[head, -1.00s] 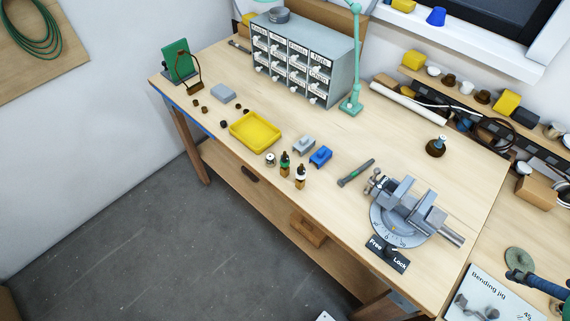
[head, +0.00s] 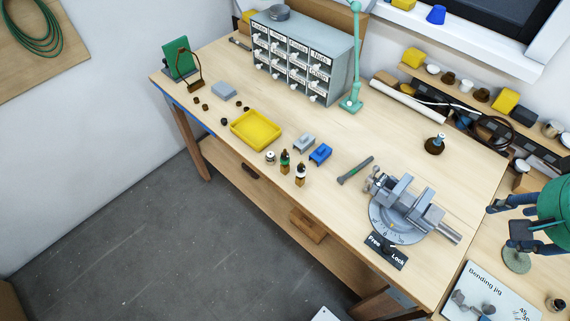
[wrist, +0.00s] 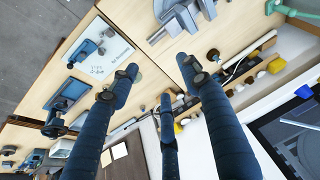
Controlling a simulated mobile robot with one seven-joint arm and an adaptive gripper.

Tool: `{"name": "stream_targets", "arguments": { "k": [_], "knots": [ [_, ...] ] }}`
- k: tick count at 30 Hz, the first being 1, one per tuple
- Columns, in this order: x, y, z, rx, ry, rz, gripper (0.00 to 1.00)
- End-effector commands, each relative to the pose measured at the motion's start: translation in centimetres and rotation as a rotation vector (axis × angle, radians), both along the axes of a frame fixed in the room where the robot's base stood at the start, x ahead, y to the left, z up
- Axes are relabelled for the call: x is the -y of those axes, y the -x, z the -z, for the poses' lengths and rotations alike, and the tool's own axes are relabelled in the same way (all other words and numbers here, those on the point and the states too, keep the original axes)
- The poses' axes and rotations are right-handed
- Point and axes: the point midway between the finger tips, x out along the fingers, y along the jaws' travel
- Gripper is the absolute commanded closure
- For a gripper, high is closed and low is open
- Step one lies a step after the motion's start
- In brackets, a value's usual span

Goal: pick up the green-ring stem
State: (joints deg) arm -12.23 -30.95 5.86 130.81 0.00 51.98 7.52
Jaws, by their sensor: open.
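A small upright piece with a green band (head: 285,161), dark on top and amber-brown below, stands near the front edge of the workbench; it looks like the green-ring stem. A similar piece with a white band (head: 300,175) stands just right of it. My gripper (head: 503,226) is open and empty at the far right of the head view, well away from both, beyond the vise. In the wrist view my gripper's spread blue fingers (wrist: 160,70) have nothing between them. I cannot make out the green-banded piece in the wrist view.
A grey vise (head: 403,215) stands between my gripper and the banded pieces. A screwdriver (head: 356,171), a blue block (head: 320,154), a grey block (head: 304,143) and a yellow tray (head: 256,131) lie near them. A green lamp arm (head: 356,60) rises behind.

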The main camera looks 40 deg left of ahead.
Motion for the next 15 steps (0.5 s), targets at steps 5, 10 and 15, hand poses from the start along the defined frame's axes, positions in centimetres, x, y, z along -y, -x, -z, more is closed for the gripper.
{"name": "stream_targets", "arguments": {
  "k": [5,10,15],
  "knots": [
    [-5.7,-3.6,0.1,-0.058,-0.007,-0.050,0.53],
    [-11.6,-6.3,0.8,-0.110,-0.007,-0.091,0.53],
    [-18.2,-8.1,2.4,-0.159,0.001,-0.130,0.53]
  ]
}}
